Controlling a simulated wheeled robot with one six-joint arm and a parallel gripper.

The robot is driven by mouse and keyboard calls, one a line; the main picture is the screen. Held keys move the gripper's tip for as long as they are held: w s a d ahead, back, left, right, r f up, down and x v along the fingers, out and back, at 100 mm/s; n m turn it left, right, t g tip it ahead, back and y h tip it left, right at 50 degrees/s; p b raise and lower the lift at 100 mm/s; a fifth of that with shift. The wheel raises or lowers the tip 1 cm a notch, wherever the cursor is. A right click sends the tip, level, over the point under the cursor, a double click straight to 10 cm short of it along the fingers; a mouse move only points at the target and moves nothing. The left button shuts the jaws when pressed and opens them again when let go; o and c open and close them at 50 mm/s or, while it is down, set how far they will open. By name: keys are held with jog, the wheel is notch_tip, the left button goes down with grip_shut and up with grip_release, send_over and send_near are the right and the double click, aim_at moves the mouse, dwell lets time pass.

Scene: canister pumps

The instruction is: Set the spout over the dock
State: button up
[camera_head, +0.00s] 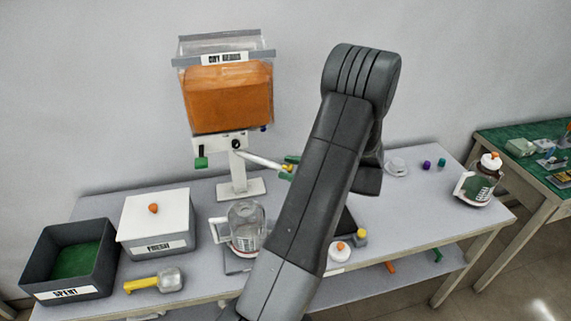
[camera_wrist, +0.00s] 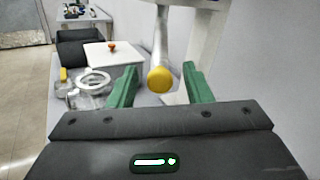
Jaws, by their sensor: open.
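The spout (camera_head: 262,161) is a pale tube. It slants down and right from below the dispenser (camera_head: 228,100) with orange contents. In the wrist view, its yellow end (camera_wrist: 161,79) is between the two green fingers of my gripper (camera_wrist: 160,86), with a gap visible on each side. My gripper (camera_head: 289,168) is open at the spout's end in the head view. A clear jug (camera_head: 244,232) with a handle stands on a grey base (camera_head: 238,266) below the dispenser. I cannot tell which part is the dock; my arm hides some of the table.
A dark bin marked SPENT (camera_head: 40,291) and a white-lidded box (camera_head: 154,220) stand at left. A yellow-handled scoop (camera_head: 160,281) lies in front. A lidded jar (camera_head: 480,182) and small purple and green pieces are at right. The table's right-middle is mostly clear.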

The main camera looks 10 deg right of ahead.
jog(key=shift+x, duration=0.95)
jog(key=shift+c, duration=0.3)
grip_shut()
